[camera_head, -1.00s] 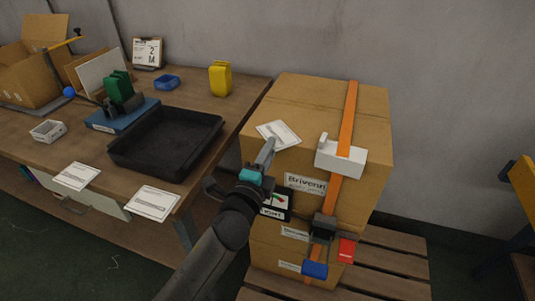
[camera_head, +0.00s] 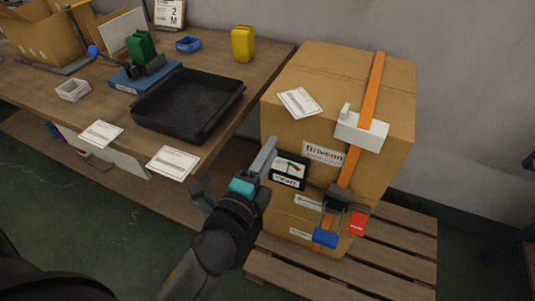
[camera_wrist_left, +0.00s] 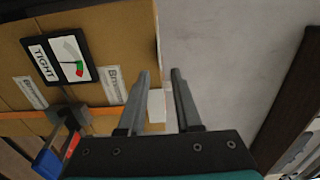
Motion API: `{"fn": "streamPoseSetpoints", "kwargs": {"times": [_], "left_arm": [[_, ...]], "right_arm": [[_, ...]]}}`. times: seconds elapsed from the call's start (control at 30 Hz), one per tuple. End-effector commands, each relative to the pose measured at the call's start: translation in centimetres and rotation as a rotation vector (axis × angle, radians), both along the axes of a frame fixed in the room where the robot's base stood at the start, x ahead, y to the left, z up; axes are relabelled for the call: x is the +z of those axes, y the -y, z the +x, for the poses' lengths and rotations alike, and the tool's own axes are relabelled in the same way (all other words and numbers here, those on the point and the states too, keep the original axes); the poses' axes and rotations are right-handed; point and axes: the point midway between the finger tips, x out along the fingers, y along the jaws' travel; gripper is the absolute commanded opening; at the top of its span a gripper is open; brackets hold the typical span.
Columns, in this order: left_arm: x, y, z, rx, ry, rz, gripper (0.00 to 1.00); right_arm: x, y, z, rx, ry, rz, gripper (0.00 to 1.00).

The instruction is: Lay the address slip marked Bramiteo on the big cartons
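An address slip (camera_head: 300,102) lies on top of the big cartons (camera_head: 345,85), near the front left edge; its print is too small to read. Two more white slips lie at the table's front edge, one on the left (camera_head: 100,133) and one on the right (camera_head: 173,163), their names unreadable too. My left gripper (camera_head: 270,146) is in front of the cartons' left side, below and apart from the slip. In the left wrist view its fingers (camera_wrist_left: 160,74) are spread with nothing between them. My right gripper is out of view.
An orange strap (camera_head: 375,85) with a white corner piece (camera_head: 361,131) and a dark buckle (camera_head: 338,196) runs over the cartons. A gauge card (camera_head: 289,171) hangs on their front. The cartons stand on a pallet (camera_head: 400,240). A black tray (camera_head: 188,102) sits on the table.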

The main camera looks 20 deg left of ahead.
Motion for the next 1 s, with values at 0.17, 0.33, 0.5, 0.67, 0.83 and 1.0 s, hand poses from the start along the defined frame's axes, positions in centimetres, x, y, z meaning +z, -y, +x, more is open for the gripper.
{"fn": "streamPoseSetpoints", "kwargs": {"times": [0.17,0.33,0.5,0.67,0.83,1.0], "left_arm": [[0.0,-0.1,-0.6,0.001,0.0,0.0,0.33],[0.1,-0.1,-0.6,0.001,0.001,0.0,0.33],[-2.2,0.0,-0.5,-0.001,-0.047,-0.037,0.33],[-10.4,0.0,-0.7,0.009,-0.228,-0.189,0.33],[-21.6,-0.5,-3.1,0.084,-0.481,-0.41,0.33],[-31.4,-1.7,-7.9,0.229,-0.712,-0.619,0.33]], "right_arm": [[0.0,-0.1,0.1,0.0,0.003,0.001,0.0],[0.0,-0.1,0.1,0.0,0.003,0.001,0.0],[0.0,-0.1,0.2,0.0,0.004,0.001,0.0],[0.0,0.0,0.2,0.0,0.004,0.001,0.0],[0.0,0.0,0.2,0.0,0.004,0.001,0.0],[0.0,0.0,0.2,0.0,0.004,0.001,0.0]]}}
